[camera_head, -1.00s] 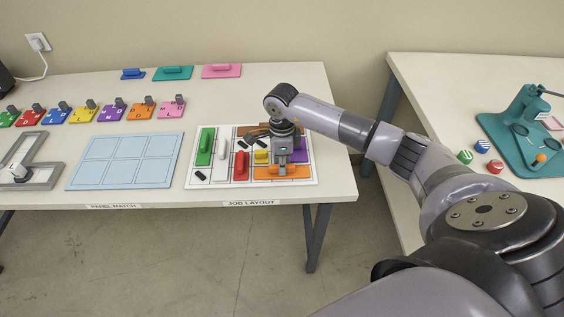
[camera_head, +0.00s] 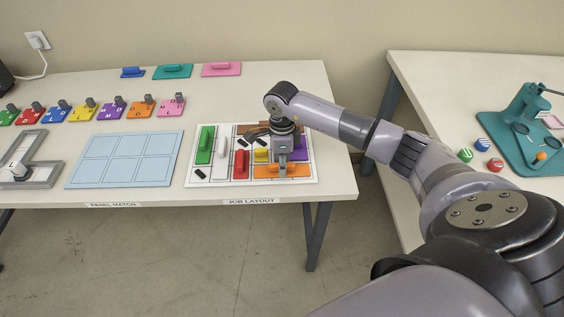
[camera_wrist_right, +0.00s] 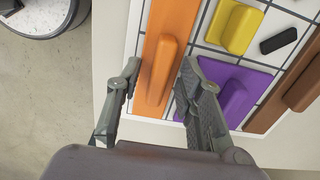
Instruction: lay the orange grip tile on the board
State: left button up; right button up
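The orange grip tile (camera_head: 303,169) lies flat on the white gridded board (camera_head: 190,184), along its front right edge. In the right wrist view the tile (camera_wrist_right: 180,22) has a raised orange grip bar (camera_wrist_right: 163,70). My right gripper (camera_head: 283,170) is low over the tile. In the wrist view its fingers (camera_wrist_right: 160,68) are spread to either side of the bar, with a visible gap at each side. The arm and gripper hide part of the tile in the head view. My left gripper is not in view.
A pale blue panel (camera_head: 125,160) lies to the left.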

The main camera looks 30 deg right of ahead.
jog(key=shift+r, duration=0.45)
notch_tip(320, 180, up, 11)
jog(key=b, duration=0.2)
jog(key=shift+r+b, duration=0.15)
jog(key=shift+b, duration=0.2)
